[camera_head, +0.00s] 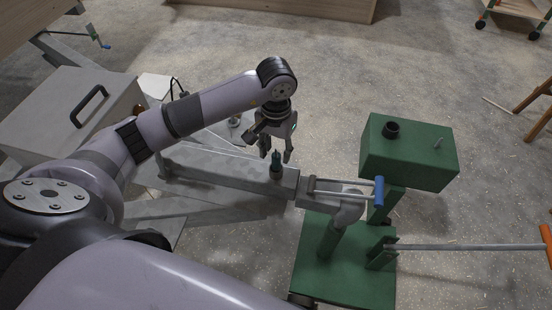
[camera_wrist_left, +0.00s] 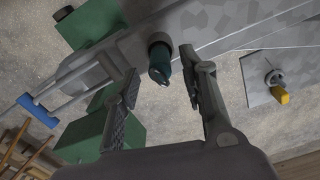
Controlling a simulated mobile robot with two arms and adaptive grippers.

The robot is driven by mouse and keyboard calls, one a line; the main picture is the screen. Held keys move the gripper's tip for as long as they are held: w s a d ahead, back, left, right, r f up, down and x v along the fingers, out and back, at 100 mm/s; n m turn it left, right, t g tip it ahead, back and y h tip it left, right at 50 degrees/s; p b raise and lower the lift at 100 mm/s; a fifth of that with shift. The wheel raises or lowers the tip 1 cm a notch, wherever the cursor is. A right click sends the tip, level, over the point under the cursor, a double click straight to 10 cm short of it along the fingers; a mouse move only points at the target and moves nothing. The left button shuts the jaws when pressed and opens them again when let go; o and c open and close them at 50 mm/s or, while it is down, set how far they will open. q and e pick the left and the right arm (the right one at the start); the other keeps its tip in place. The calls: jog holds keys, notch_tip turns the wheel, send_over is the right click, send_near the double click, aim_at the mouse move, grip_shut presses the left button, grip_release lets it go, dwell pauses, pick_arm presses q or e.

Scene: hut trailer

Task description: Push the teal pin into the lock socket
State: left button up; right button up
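The teal pin (camera_head: 276,158) stands upright on the grey drawbar (camera_head: 215,165), near its coupling end. A dark round collar (camera_head: 277,173) surrounds its lower part and looks like the lock socket; how deep the pin sits cannot be told. My left gripper (camera_head: 276,154) points down over the pin, fingers apart on either side of its top. In the left wrist view the pin (camera_wrist_left: 159,70) shows between the two spread fingers of the left gripper (camera_wrist_left: 161,66), with gaps on both sides. My right gripper is not in view.
A green box (camera_head: 410,155) and green base (camera_head: 340,270) stand right of the drawbar. A blue-ended handle (camera_head: 379,190) lies across the coupling. A long orange-ended bar (camera_head: 470,247) juts right. A grey case (camera_head: 65,120) stands at left.

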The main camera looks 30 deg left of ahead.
pick_arm(q)
notch_tip(320, 180, up, 8)
jog(key=shift+f+b, duration=0.25)
jog(key=shift+b, duration=0.1)
